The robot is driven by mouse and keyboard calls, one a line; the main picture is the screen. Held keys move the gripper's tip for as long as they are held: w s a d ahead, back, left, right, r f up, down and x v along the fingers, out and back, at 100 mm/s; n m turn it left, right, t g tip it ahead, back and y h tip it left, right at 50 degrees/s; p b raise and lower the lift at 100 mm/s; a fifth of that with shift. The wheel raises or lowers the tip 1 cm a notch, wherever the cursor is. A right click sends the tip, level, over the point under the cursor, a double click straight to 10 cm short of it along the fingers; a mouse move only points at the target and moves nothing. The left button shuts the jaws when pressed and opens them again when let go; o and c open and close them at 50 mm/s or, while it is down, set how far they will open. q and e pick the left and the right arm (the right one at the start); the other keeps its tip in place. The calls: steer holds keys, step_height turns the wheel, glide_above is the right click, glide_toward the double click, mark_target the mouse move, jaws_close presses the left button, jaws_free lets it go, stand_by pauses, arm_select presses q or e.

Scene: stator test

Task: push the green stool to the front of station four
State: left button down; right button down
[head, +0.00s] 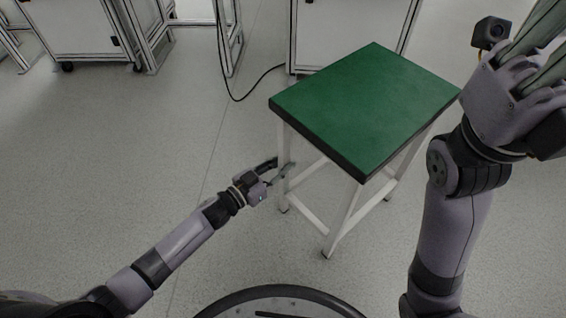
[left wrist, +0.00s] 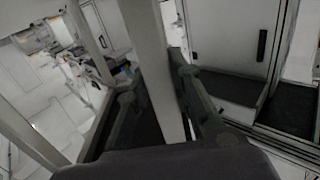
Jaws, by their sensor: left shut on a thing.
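The green stool (head: 365,105) stands upright on the floor in the middle of the head view, with a green rectangular top and white legs. In the left wrist view, the white leg (left wrist: 153,70) runs between the two dark fingers of my left gripper (left wrist: 158,85). My right gripper (head: 535,35) is raised at the upper right, apart from the stool. Its fingertips are cut off by the frame edge. No station number is readable.
Grey-white cabinets on castors (head: 75,30) and framed stations stand along the back. A black cable (head: 238,98) hangs to the floor behind the stool, beside another cabinet (head: 345,25). The floor (head: 130,165) to the left of the stool is clear.

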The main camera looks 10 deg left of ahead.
arm_select(q)
steer(key=shift+w+a, duration=0.1)
steer(key=shift+a, duration=0.1)
steer(key=c, duration=1.6)
jaws_free()
steer(key=shift+o, duration=1.2)
steer(key=shift+d, duration=0.1)
steer(key=v, duration=1.2)
